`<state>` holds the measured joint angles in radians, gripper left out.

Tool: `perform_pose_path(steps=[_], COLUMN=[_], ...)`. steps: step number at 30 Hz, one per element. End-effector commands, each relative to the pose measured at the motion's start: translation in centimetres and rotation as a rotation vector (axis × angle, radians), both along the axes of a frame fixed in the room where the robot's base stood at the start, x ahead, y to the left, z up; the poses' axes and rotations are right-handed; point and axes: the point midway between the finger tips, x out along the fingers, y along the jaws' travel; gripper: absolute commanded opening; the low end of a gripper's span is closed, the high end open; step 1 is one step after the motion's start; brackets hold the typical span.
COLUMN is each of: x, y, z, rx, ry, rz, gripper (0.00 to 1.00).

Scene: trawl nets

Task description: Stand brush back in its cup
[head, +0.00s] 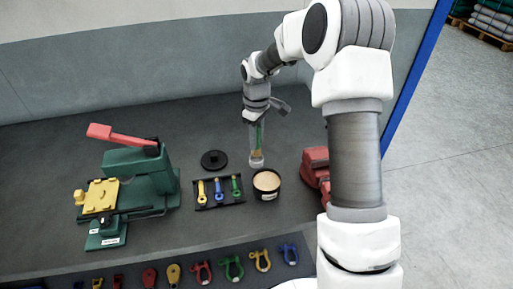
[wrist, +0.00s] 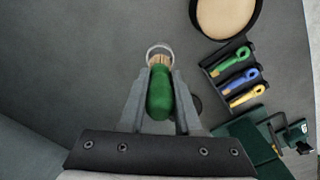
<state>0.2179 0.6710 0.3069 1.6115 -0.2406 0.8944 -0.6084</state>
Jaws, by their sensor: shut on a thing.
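The brush has a green handle (wrist: 159,95) and pale tan bristles. My gripper (wrist: 160,80) is shut on the handle, with one finger on each side. In the head view the brush (head: 259,137) points down from my gripper, roughly upright. Its cup (head: 256,162), small and pale or clear, stands on the dark bench directly below. In the wrist view the cup's round rim (wrist: 158,46) shows around the bristle end. The bristles are at or inside the cup's mouth; I cannot tell how deep, or whether they touch the bottom.
A black tub with tan contents (head: 266,182) stands close in front of the cup. A black disc (head: 214,160) and a tray (head: 219,204) of coloured pins lie to the left. A green press (head: 135,175) stands farther left, a red object (head: 316,168) right. The bench behind is clear.

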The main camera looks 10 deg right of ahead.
Motion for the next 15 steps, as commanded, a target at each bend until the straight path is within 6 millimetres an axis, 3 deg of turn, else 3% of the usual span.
perform_pose_path(steps=[9, 15], x=[0.0, 0.0], y=[0.0, 0.0], z=[-3.8, -4.0], rx=[0.000, -0.001], ry=[0.003, -0.001], rz=[-0.001, 0.000], gripper=[0.00, 0.00])
